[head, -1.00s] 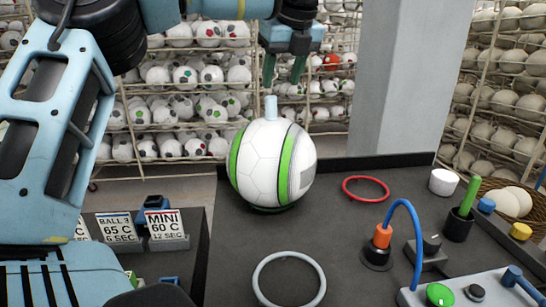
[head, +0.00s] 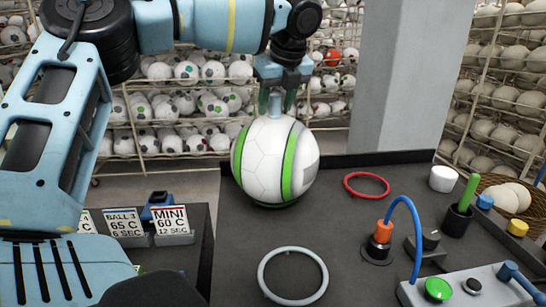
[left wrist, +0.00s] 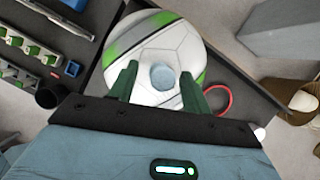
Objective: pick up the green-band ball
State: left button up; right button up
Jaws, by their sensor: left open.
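The green-band ball (head: 274,160) is white with green bands and a light blue knob (head: 275,105) on top. It rests on the dark table. My left gripper (head: 276,104) is above the ball, with its green fingers pointing down on either side of the knob. In the left wrist view the ball (left wrist: 150,50) lies below the open fingers (left wrist: 160,85), and the knob (left wrist: 164,77) sits between them, with gaps at both sides. My right gripper is not in view.
A red ring (head: 366,185) and a grey ring (head: 293,276) lie on the table. Signs (head: 172,220) stand at left. Ball racks fill the background.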

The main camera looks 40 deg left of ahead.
pick_arm(q)
jog(key=shift+f, duration=0.3)
grip_shut()
jog(key=shift+r, duration=0.1)
